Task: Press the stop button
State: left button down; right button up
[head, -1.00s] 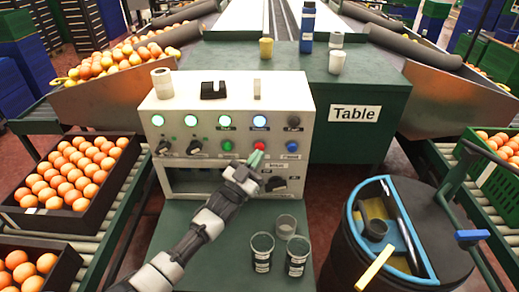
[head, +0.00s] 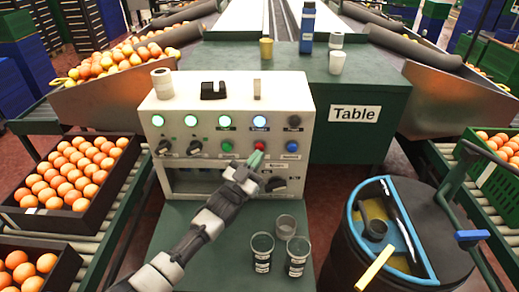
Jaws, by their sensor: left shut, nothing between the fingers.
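The white control box (head: 305,135) stands on a green surface and carries a row of lit round lamps, with buttons and knobs below. A red button (head: 260,146) sits in the second row between a green button (head: 227,146) and a blue button (head: 292,146). I cannot read its label clearly enough to confirm that it is the stop button. My left gripper (head: 257,158) is shut and empty. Its green fingertips point up at the panel just below the red button and partly cover its lower edge. I cannot tell whether they touch it. My right gripper is not in view.
Two dark cups (head: 262,252) and a grey cup (head: 286,225) stand on the green surface below the box. A tape roll (head: 162,84) and a black holder (head: 213,91) sit on top. A dark bin with a blue rim (head: 352,235) stands at the right.

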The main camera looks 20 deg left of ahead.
pick_arm(q)
jog(key=shift+w+a, duration=0.1)
jog(key=shift+w, duration=0.05)
dwell(0.5)
jog(key=shift+r+b, duration=0.3)
jog(key=shift+b, duration=0.05)
jog(key=shift+w+a+r, duration=0.1)
jog(key=shift+w+a+r+b, duration=0.2)
jog(key=shift+a+r+b, duration=0.1)
jog(key=shift+r+b, duration=0.25)
dwell(1.3)
jog(key=shift+f, duration=0.2)
jog(key=shift+d, duration=0.1)
jog(key=shift+s+d+f+p, duration=0.25)
jog(key=shift+s+p, duration=0.35)
jog(key=shift+s+d+f+p, duration=0.25)
jog(key=shift+s+p, duration=0.35)
jog(key=shift+s, duration=0.05)
jog(key=shift+s+d+f+p, duration=0.25)
jog(key=shift+s+p, duration=0.35)
